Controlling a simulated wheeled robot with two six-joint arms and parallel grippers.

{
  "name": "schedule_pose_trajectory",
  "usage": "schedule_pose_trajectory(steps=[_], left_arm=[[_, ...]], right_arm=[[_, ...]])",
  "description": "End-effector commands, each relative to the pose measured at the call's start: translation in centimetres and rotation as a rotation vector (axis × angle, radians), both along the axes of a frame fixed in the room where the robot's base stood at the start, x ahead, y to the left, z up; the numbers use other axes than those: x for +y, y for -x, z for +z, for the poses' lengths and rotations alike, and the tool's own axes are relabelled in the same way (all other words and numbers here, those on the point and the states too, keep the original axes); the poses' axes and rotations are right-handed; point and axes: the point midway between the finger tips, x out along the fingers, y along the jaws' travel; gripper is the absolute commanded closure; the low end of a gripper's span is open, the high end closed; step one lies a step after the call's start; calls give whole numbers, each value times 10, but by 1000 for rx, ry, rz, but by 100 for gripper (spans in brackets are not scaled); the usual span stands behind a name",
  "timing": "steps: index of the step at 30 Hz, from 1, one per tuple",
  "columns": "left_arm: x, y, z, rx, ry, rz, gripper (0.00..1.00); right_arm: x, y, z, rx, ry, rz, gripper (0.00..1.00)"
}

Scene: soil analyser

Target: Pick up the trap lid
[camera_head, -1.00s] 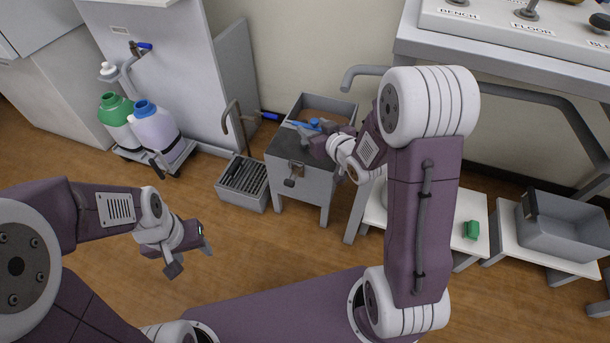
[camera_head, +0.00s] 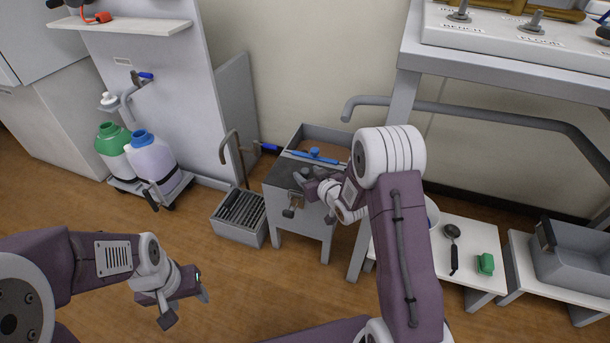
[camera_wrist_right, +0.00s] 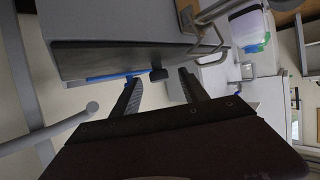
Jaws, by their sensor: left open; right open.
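The trap appears to be the grey box on legs (camera_head: 309,205), with a dark flat plate, probably the lid (camera_head: 281,178), over the front of its top. In the right wrist view the dark plate (camera_wrist_right: 100,58) carries a small black knob (camera_wrist_right: 158,74). My right gripper (camera_head: 303,180) is open just above the plate and hides part of it. In the wrist view its fingers (camera_wrist_right: 160,80) stand either side of the knob; contact cannot be told. My left gripper (camera_head: 187,305) is open and empty over the floor at the lower left.
A blue bar with a knob (camera_head: 314,156) lies across the box behind the plate. A slotted grey bin (camera_head: 241,217) stands left of the box. Bottles (camera_head: 152,160) stand farther left. A low white shelf (camera_head: 455,228) holds a green block (camera_head: 485,264) and a dark-handled tool (camera_head: 453,246).

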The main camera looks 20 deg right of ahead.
Motion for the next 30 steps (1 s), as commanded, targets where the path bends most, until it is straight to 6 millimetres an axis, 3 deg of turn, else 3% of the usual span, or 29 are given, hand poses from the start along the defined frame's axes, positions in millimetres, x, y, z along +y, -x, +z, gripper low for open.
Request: schedule_pose_trajectory(steps=[1, 4, 12, 13, 18, 30], left_arm=[[0, 0, 13, 0, 0, 0, 47], [0, 0, -7, 0, 0, 0, 47], [0, 0, -7, 0, 0, 0, 47], [0, 0, -7, 0, 0, 0, 47], [0, 0, -7, 0, 0, 0, 47], [0, 0, -7, 0, 0, 0, 47]], right_arm=[[1, -7, 3, 2, 0, 1, 48], [3, -21, -12, -4, -1, 0, 48], [4, -28, -10, -1, -1, -1, 48], [4, -28, -10, -1, -1, -1, 51], [4, -27, -10, 0, -1, -1, 98], [4, -27, -10, 0, -1, -1, 100]])
